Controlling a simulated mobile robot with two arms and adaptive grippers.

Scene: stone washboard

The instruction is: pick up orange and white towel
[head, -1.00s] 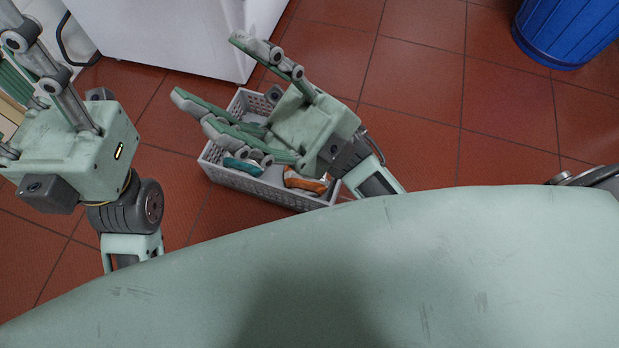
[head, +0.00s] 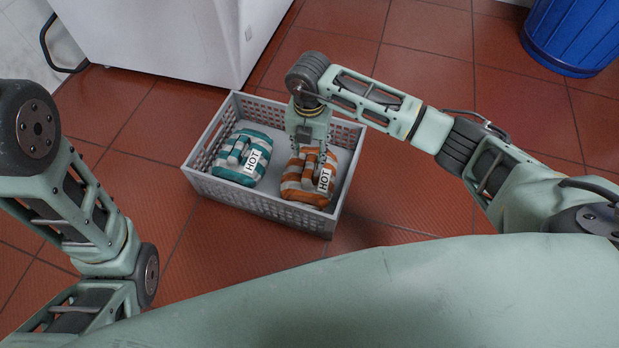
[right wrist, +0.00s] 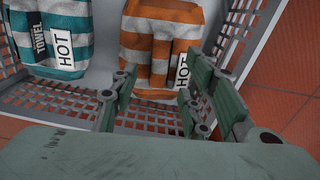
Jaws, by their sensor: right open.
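The orange and white striped towel (head: 293,190) lies folded in the right half of a grey basket, with a white "HOT" label on it. In the right wrist view the towel (right wrist: 145,48) is at the top middle. My right gripper (head: 314,148) points down over the basket at the towel's far end and partly hides it. In the right wrist view my right gripper (right wrist: 158,82) is open and empty, its fingers apart near the towel's edge; contact cannot be told. Only my left arm's links show at the left; its gripper is out of view.
The grey basket (head: 262,209) has perforated walls close around the towels. A teal and white towel (head: 232,158) with a "HOT" label lies in its left half. A white appliance (head: 160,35) stands behind, and a blue bin (head: 570,38) at the far right. Red floor tiles are clear around.

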